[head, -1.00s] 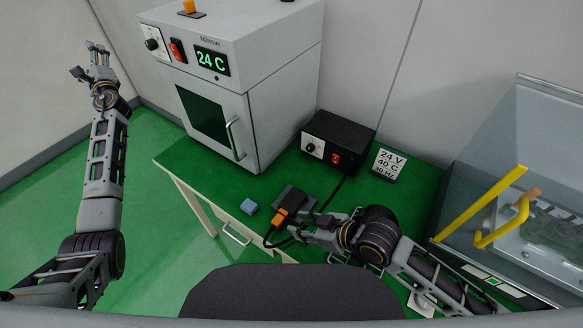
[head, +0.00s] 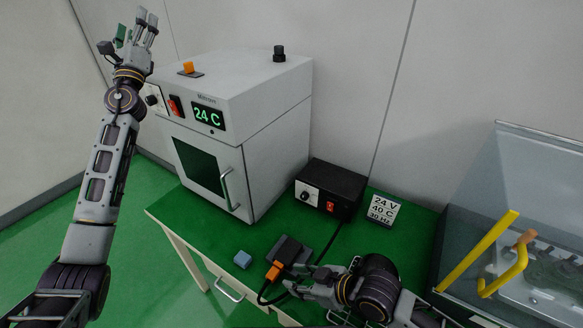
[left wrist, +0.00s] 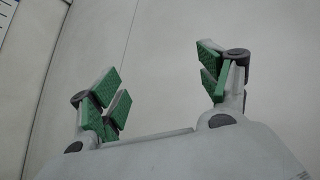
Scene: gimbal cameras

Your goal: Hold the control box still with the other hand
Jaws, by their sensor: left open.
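A black box (head: 342,182) with a knob and a red switch stands on the green bench top beside the white oven; it looks like the control box. A cable runs from near its front to the bench's front part. My left gripper (head: 134,32) is raised at the upper left, beside the oven and well away from the black box. It is open and empty, and its green finger pads stand apart in the left wrist view (left wrist: 160,90). My right gripper (head: 287,284) is low at the bench front, by a dark grey block (head: 288,250) with an orange plug (head: 274,270). Its grip is unclear.
The white oven (head: 265,135) reads 24 C and stands at the bench's left. A sign (head: 383,208) reads 24 V, 40 C, 30 Hz. A clear case (head: 540,190) with a yellow handle stands at the right.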

